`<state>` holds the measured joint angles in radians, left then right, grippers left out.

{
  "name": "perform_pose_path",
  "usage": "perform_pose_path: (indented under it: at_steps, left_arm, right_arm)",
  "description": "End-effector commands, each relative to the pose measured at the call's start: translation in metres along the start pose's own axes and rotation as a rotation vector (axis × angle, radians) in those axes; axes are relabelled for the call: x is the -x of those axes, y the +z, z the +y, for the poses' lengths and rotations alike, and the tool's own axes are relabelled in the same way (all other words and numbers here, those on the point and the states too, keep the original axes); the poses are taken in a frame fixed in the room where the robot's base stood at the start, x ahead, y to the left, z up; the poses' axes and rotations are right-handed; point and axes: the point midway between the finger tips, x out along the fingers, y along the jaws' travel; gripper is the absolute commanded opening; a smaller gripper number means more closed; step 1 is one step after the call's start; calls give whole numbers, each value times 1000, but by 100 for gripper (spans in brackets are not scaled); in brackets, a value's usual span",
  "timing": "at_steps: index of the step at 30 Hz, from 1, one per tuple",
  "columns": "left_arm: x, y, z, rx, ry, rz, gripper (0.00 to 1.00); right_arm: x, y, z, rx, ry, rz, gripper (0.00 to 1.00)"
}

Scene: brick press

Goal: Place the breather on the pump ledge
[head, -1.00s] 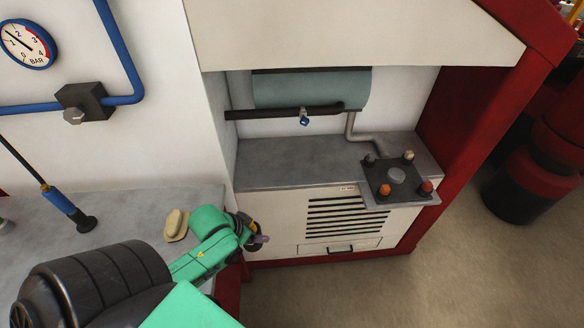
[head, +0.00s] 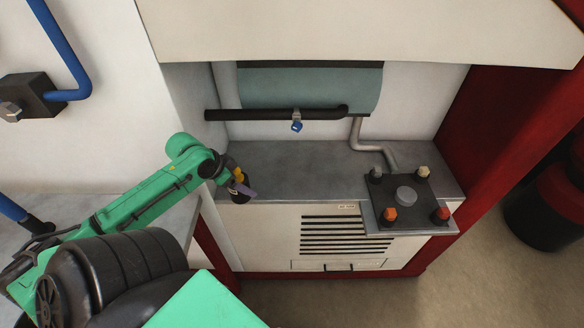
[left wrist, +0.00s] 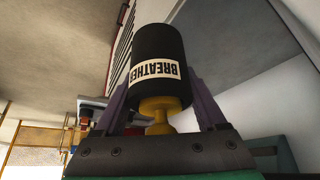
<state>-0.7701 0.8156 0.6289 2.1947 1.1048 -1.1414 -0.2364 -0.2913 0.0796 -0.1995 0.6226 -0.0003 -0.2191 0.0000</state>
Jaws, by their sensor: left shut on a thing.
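The breather (left wrist: 160,65) is a black cylinder with a white label reading BREATHER and a yellow neck. My left gripper (head: 238,188) is shut on it; in the left wrist view the purple fingers (left wrist: 163,108) stand on both sides of it. In the head view the breather (head: 240,197) is small and partly hidden by the gripper. It is at the front left edge of the grey pump ledge (head: 290,165); I cannot tell whether it touches the ledge. My right gripper is not in view.
A dark plate (head: 404,203) with several coloured knobs sits at the ledge's right end. A black pipe (head: 260,115) with a blue valve (head: 296,126) runs above the ledge, below a grey-green tank (head: 310,88). The ledge's middle is clear. A side wall (head: 190,110) bounds the left.

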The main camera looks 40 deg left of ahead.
Motion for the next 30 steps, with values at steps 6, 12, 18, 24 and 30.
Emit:
perform_pose_path:
  at_steps: [6, 12, 18, 24, 30]
  left_arm:
    - [-16, 5, 0, -2, 0, 2, 11]
    - [-32, -25, 0, -7, -2, 2, 11]
    - [-54, -61, 0, -8, -1, 5, 10]
    - [-66, -84, 0, 3, 0, 7, 10]
    - [-77, -106, -2, 8, -2, 9, 10]
  right_arm:
    - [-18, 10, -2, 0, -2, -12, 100]
    - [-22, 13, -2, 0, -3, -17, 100]
    - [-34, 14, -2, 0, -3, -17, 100]
    - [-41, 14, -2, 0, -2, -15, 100]
    - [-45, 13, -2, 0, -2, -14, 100]
